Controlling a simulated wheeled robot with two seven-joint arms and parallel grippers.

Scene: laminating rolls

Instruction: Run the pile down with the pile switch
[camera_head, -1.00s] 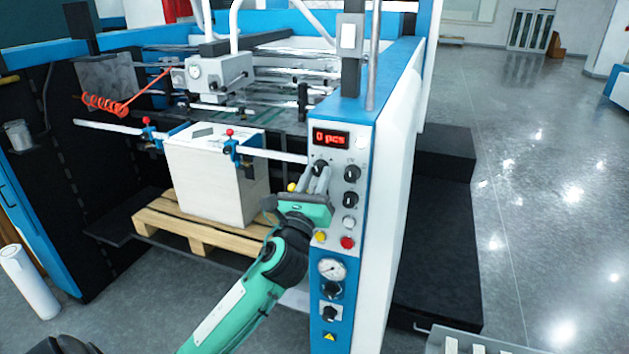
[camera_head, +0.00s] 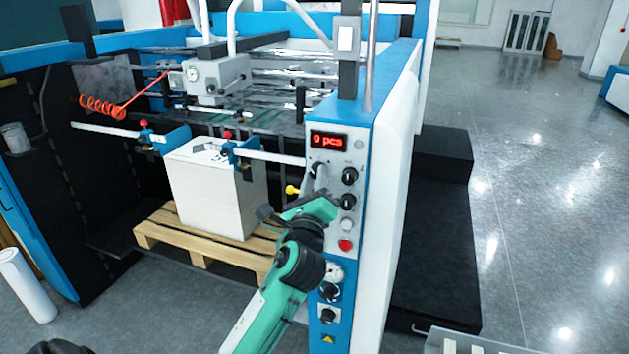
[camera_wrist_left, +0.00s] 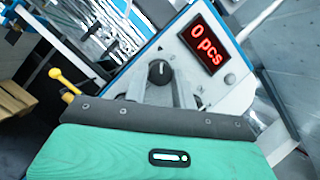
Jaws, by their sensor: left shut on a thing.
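The pile (camera_head: 215,190) is a tall white block on a wooden pallet (camera_head: 175,238) inside the blue and black machine. The control panel (camera_head: 333,208) on the machine's right post has a red display (camera_head: 328,141) reading "0 pcs". A black rotary knob, the pile switch as far as I can tell, sits below the display and shows in the left wrist view (camera_wrist_left: 160,71). My left gripper (camera_head: 319,180) is shut on this knob, one finger on each side, with its wrist tilted. My forearm hides part of the lower panel. My right gripper is not in view.
A yellow-tipped lever (camera_head: 292,190) sticks out left of the panel; it also shows in the left wrist view (camera_wrist_left: 63,80). Other black knobs (camera_head: 348,176) and a red button (camera_head: 345,245) are close by. Black steps (camera_head: 435,230) stand right of the machine, with open floor beyond.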

